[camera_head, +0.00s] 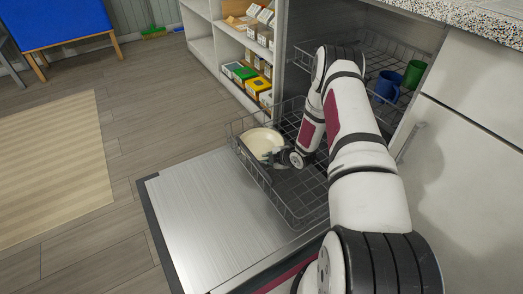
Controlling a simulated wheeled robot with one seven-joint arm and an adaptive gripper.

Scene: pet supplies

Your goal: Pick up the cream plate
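The cream plate (259,139) is in the lower wire rack (303,208) of an open dishwasher, near the rack's far left corner. Its round face shows from above. My arm reaches down from the lower right, and my gripper (275,158) is at the plate's near right edge. The gripper is small and dark here and partly overlaps the plate. I cannot tell whether its fingers are around the rim or only beside it, nor how far they are apart.
The open dishwasher door (215,215) lies flat in front. The upper rack holds a blue mug (387,87) and a green mug (413,74). A shelf unit (232,50) with small boxes stands behind. A speckled counter (480,18) is at upper right. The floor at left is open, with a striped rug (50,165).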

